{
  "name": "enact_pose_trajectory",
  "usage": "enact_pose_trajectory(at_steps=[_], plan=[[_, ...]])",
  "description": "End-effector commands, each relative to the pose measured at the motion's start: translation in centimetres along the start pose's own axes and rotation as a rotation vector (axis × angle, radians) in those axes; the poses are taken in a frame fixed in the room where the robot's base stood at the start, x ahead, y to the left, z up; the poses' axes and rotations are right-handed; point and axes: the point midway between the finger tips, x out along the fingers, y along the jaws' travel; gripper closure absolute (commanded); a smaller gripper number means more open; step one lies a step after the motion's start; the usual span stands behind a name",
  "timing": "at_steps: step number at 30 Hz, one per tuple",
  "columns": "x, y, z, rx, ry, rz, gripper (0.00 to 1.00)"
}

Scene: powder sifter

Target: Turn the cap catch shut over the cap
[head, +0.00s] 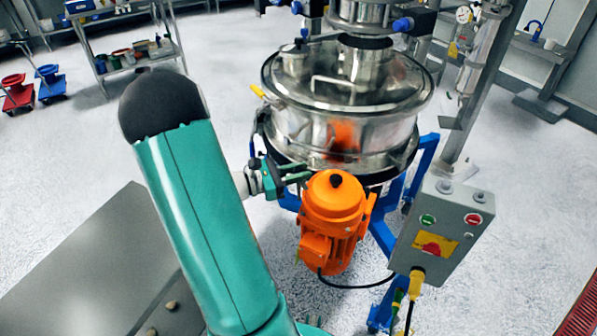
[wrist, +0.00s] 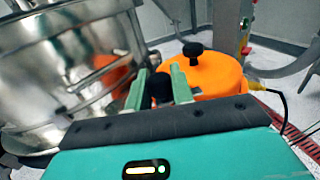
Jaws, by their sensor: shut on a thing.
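My gripper (wrist: 159,78) is shut on a small dark piece (wrist: 161,92) between its two green fingers in the wrist view. I cannot tell for sure that this is the cap catch; the fingers hide much of it. In the head view my gripper (head: 291,174) is beside the lower wall of the steel sifter (head: 300,128), just left of the orange motor (head: 333,215). The motor's rounded orange cap (wrist: 212,75) has a black knob (wrist: 193,50) on top, just beyond the right finger. No catch can be made out clearly over the cap.
A grey control box (head: 440,235) with green and red buttons stands right of the motor. A blue frame (head: 424,160) carries the sifter. A yellow-handled clamp (head: 258,91) sits at the lid's left rim. Open floor (head: 90,150) lies to the left.

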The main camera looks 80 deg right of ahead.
Motion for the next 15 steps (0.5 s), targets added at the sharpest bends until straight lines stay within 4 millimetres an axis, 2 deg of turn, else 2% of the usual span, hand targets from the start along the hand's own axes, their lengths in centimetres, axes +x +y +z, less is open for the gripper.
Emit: enact_pose_trajectory(at_steps=[9,15], plan=[[-0.06,-0.06,0.07,-0.003,-0.003,0.26,0.99],[0.01,-0.02,0.06,-0.001,-0.001,0.375,0.99]])
